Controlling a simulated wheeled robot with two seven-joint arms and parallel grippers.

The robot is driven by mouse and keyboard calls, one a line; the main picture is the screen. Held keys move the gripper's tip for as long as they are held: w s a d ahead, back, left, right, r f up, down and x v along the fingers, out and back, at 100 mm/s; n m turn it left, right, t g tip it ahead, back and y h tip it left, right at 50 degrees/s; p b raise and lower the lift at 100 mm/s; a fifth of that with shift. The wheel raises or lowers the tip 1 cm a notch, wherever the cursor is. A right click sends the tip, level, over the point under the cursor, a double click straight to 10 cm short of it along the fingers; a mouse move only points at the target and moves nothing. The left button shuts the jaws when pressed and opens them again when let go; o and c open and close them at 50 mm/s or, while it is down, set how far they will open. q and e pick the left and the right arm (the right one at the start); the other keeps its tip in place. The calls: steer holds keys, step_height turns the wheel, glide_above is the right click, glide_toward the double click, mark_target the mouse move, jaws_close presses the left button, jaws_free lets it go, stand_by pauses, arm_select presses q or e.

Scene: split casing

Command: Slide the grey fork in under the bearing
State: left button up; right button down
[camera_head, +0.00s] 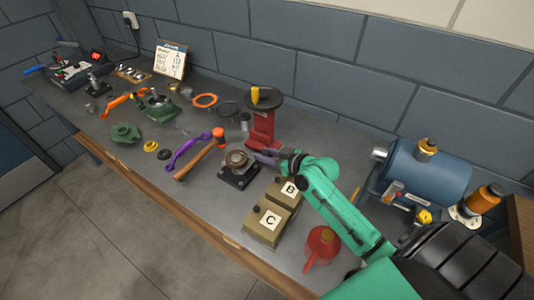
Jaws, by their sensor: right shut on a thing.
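The bearing (237,158) is a round metal ring with a brownish centre, sitting on a dark square base (238,178) near the middle of the bench. My right gripper (287,163), on the green arm from the lower right, is just right of the bearing. It is shut on the grey fork (267,156), whose prongs point left toward the bearing. The fork's tips are close to the bearing's right side; I cannot tell whether they touch it or reach under it. The jaws partly hide the fork's rear. My left gripper is not in view.
A red press stand (262,128) rises just behind the fork. Boxes marked B (286,191) and C (267,223) stand in front of the gripper. A hammer (202,157) and purple wrench (187,149) lie left. A red oil can (321,245) and blue motor (425,172) are right.

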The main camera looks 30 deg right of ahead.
steer(key=c, duration=0.9)
jaws_free()
steer(key=shift+f, duration=0.2)
steer(key=o, duration=0.3)
steer(key=shift+a+r, duration=0.1)
steer(key=shift+a, duration=0.3)
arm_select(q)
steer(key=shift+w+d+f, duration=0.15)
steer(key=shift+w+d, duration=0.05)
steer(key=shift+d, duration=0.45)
arm_select(e)
steer(key=shift+s+d+r, duration=0.1)
steer(key=shift+s+d, duration=0.3)
steer(key=v, duration=0.4)
steer(key=b+v, duration=0.1)
steer(key=v, duration=0.3)
steer(key=b+v, duration=0.1)
steer(key=v, duration=0.3)
steer(key=shift+s+a+r, duration=0.15)
steer(key=shift+s+r, duration=0.1)
steer(key=shift+s, duration=0.15)
steer(key=shift+s+r, duration=0.3)
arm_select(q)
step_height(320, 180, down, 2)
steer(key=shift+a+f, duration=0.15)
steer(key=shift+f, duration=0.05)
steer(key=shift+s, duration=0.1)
